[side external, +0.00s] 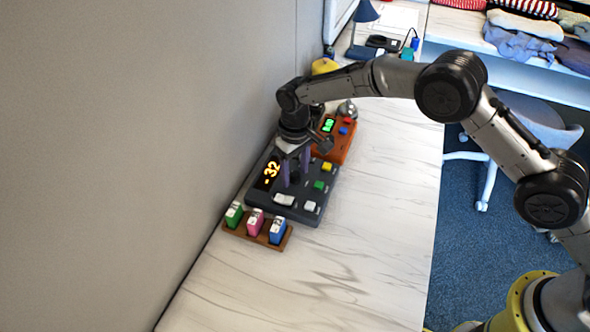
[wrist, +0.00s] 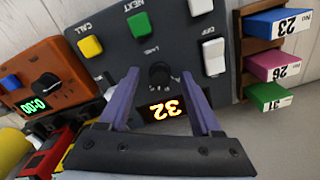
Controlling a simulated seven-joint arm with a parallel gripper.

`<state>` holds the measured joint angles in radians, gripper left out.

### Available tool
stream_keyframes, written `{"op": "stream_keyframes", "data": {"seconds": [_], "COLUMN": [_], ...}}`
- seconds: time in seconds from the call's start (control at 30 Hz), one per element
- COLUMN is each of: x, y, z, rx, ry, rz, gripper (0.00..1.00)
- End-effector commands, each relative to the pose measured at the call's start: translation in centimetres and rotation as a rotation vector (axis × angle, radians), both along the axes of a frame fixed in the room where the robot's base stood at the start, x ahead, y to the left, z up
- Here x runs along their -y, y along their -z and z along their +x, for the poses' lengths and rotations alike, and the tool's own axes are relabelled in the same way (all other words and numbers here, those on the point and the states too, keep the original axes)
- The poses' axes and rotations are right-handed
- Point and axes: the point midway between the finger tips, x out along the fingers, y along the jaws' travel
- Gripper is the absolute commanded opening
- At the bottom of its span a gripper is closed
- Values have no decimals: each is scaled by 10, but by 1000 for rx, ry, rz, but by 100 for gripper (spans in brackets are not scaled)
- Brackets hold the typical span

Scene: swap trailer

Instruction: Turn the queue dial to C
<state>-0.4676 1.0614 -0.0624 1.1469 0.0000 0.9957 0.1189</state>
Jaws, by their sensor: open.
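The dark grey queue console (side external: 262,208) lies on the desk, and the wrist view shows its face (wrist: 110,60). Its round black dial (wrist: 159,74) sits below small lane lettering, which is too small to read fully. I cannot tell which letter the dial points to. Beside the dial, a lit orange display (wrist: 166,109) shows 32. My gripper (wrist: 160,74) is open, pointing down, with one purple finger on each side of the dial. Contact with the dial is not visible. In the side view my gripper (side external: 296,178) is over the console and mostly hides the dial.
The console has yellow (wrist: 90,46), green (wrist: 139,25) and white buttons, plus a white switch (wrist: 213,56). An orange timer box (side external: 344,141) stands close behind. A wooden rack (side external: 232,231) holds numbered cards in front. The wall is close at left; the desk (side external: 370,230) is clear at right.

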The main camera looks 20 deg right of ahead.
Motion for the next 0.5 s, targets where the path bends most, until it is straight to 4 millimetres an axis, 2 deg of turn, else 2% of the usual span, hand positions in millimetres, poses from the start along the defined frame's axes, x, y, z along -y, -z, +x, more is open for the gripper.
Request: {"op": "stream_keyframes", "data": {"seconds": [0.1,0.4,0.47,0.5], "x": [0,0,0,0], "y": [0,-1,-1,-1], "z": [0,0,0,0], "rx": [0,0,0,0], "ry": [0,0,0,0], "rz": [0,0,0,0], "gripper": [65,11,0,0]}}
